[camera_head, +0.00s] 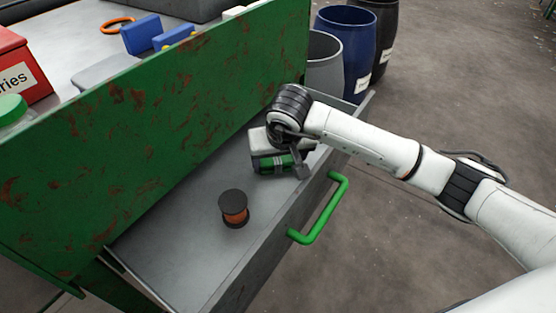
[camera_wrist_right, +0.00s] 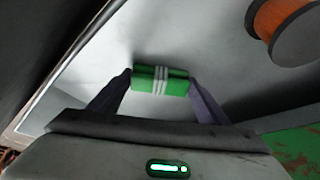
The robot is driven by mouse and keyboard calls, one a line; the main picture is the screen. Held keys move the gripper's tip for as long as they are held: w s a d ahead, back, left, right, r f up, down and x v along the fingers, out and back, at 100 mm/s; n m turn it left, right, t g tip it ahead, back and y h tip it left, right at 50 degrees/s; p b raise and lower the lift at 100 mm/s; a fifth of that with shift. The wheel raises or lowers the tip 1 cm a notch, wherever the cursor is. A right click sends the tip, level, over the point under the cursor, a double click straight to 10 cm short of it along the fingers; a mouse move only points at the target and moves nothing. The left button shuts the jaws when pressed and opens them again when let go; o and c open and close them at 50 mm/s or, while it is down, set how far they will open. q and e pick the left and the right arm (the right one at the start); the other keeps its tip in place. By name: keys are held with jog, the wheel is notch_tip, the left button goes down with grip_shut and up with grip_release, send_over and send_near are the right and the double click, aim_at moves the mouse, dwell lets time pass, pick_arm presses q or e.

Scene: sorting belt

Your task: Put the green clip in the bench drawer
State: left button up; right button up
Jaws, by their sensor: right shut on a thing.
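The green clip (camera_wrist_right: 160,80), with pale stripes across its middle, sits between the two fingers of my right gripper (camera_wrist_right: 160,88) in the right wrist view. The gripper is shut on it. In the head view the clip (camera_head: 272,162) shows below the right gripper (camera_head: 280,160), inside the outline of the open bench drawer (camera_head: 180,250). Whether the clip touches the drawer floor I cannot tell. The drawer is grey with a green handle (camera_head: 322,210). My left gripper is not in view.
A spool with orange winding (camera_head: 234,208) stands in the drawer, left of the gripper; it also shows in the right wrist view (camera_wrist_right: 282,25). The rusty green bench front (camera_head: 130,130) rises behind the drawer. Blue and grey barrels (camera_head: 346,45) stand beyond. The drawer floor around the spool is clear.

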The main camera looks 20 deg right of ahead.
jog(key=o, duration=1)
jog(key=shift+f, duration=0.1)
jog(key=shift+o, duration=0.2)
jog(key=p+v, duration=0.2)
jog(key=v, duration=1)
